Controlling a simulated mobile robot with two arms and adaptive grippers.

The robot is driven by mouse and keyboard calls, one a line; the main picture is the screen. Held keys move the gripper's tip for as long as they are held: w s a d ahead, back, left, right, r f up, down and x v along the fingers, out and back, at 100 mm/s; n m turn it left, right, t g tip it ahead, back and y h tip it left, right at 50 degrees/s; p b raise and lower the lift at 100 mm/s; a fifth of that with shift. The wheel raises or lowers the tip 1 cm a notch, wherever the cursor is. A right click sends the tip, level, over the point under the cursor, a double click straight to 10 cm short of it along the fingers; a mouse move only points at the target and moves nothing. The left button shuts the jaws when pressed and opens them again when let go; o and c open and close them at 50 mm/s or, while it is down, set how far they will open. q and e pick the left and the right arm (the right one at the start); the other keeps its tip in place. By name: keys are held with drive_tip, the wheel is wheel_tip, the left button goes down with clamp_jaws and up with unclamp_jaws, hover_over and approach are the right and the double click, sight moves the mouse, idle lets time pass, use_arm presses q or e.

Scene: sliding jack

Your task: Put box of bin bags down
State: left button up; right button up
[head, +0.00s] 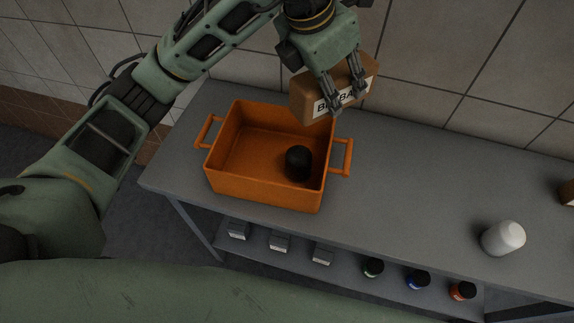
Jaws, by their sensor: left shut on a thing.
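The box of bin bags (308,94) is a brown carton with a white label, partly hidden by my gripper's fingers. My left gripper (345,98) is shut on it from above, at the top middle of the head view. The box is close to the back right corner of the orange bin (224,174) and overlaps its rim in the picture. I cannot tell whether the box touches the bin or the table. My right gripper is not in view.
The grey table (410,198) has free room right of the bin. A black object (298,162) lies inside the bin. A white bottle (503,238) stands at the right. Small boxes (279,241) and jars (417,279) sit on the lower shelf. A tiled wall (450,70) runs behind.

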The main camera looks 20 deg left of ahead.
use_arm(q)
drive_tip(key=shift+a+f, duration=0.1)
drive_tip(key=shift+a, duration=0.1)
drive_tip(key=a+f+p, duration=0.5)
drive_tip(key=a+f, duration=0.5)
drive_tip(key=shift+w+a+f, duration=0.3)
drive_tip(key=shift+w+a, duration=0.1)
drive_tip(key=shift+w, duration=0.05)
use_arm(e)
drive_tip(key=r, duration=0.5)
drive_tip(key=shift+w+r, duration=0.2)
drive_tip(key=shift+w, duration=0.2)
use_arm(q)
drive_tip(key=shift+f+b, duration=0.65)
drive_tip(key=o, duration=1.4)
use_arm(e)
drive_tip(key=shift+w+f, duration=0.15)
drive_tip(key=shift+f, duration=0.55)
